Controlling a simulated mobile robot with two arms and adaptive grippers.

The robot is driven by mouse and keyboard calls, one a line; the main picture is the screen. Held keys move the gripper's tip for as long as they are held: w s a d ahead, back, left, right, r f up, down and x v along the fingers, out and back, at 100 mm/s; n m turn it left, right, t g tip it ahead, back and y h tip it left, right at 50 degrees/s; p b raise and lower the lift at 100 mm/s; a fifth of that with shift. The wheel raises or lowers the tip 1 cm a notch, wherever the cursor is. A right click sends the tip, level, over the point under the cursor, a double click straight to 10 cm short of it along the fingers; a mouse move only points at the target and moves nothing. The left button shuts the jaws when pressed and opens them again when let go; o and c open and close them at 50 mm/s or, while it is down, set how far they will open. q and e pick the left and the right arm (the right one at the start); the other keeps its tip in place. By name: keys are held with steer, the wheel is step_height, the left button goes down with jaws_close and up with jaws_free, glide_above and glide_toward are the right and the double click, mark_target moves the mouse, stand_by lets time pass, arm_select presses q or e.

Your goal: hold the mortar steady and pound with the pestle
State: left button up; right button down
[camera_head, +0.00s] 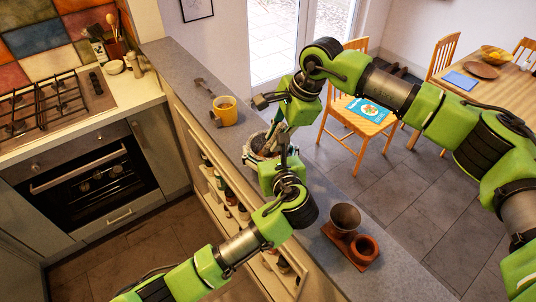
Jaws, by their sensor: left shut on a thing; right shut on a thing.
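The mortar (255,150) is a greyish bowl on the long grey counter, partly hidden behind my two grippers. My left gripper (264,160) comes up from below and is shut on the mortar's near side. My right gripper (279,135) reaches down from above, over the mortar, and is shut on the pestle. The pestle is almost wholly covered by the gripper, so its lower end and whether it touches the bowl cannot be told.
A yellow mug (226,108) and a dark utensil (203,86) lie farther back on the counter (182,60). A brown cup (345,216) and a reddish-brown piece (364,249) stand nearer. Shelves with bottles (222,180) sit below its left edge.

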steer(key=shift+f, duration=0.5)
steer(key=shift+r, duration=1.1)
stand_by(0.7)
stand_by(0.5)
arm_select(q)
steer(key=shift+r, duration=0.1)
arm_select(e)
steer(key=shift+f, duration=1.05)
steer(key=shift+r, duration=0.1)
steer(key=shift+r, duration=0.9)
